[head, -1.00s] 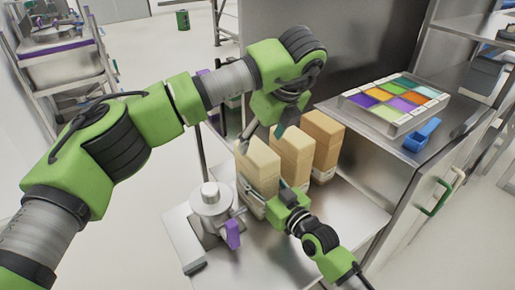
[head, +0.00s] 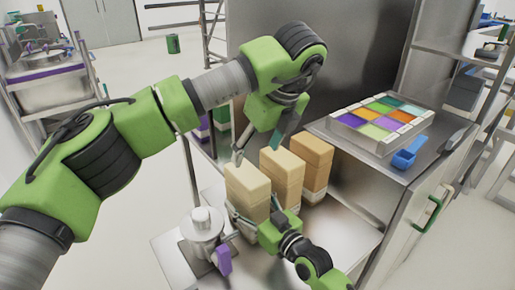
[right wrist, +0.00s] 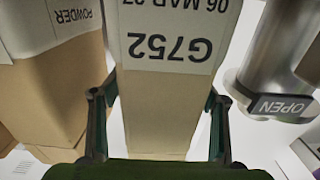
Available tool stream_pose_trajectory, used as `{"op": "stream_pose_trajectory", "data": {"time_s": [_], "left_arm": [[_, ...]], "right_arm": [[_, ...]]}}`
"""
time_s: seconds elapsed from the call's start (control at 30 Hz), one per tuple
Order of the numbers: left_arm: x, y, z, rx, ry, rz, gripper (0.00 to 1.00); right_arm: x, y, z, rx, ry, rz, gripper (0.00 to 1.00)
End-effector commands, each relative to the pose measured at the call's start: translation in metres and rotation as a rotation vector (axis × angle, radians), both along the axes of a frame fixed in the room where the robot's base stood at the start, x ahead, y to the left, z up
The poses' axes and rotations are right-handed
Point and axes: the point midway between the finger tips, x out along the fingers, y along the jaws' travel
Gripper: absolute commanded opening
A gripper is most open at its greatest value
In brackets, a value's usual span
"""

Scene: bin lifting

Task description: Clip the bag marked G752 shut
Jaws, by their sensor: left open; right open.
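The bag marked G752 (head: 248,186) is the nearest of three upright tan bags in the head view. In the right wrist view its white label (right wrist: 170,40) reads G752 upside down. My right gripper (right wrist: 158,110) is open, with one finger on each side of this bag below the label; contact is unclear. In the head view the right gripper (head: 256,214) is low at the bag's near side. My left gripper (head: 256,148) is open, pointing down just above and behind the bag's top. No clip can be made out in it.
Two more tan bags (head: 281,172) (head: 313,160) stand in a row behind. A metal canister (head: 203,228) with a purple handle stands left, near the bag. A multicoloured compartment tray (head: 352,135) and a blue scoop (head: 409,154) are on the higher counter.

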Motion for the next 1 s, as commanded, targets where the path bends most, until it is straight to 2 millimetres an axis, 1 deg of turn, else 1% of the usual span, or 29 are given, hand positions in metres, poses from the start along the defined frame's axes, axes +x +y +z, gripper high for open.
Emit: {"op": "stream_pose_trajectory", "data": {"time_s": [0.17,0.27,0.5,0.7,0.83,1.0], "left_arm": [[0.000,0.000,0.000,0.000,0.000,0.000,0.65],[0.000,0.000,0.000,0.000,0.000,0.000,0.65],[0.000,0.000,0.000,0.000,0.000,0.000,0.65],[0.000,0.000,0.000,0.000,0.000,0.000,0.65],[0.000,0.000,0.000,0.000,0.000,0.000,0.65],[0.000,0.000,0.000,0.000,0.000,0.000,0.65]], "right_arm": [[-0.004,-0.003,0.000,0.000,0.000,0.000,0.68],[-0.014,-0.009,-0.001,0.000,0.001,0.000,0.68],[-0.056,-0.038,-0.002,-0.003,0.002,0.000,0.68],[-0.086,-0.058,-0.002,-0.003,0.003,0.000,0.68],[-0.096,-0.065,-0.001,-0.001,0.001,0.000,0.68],[-0.100,-0.068,0.000,0.000,0.000,0.000,0.68]]}}
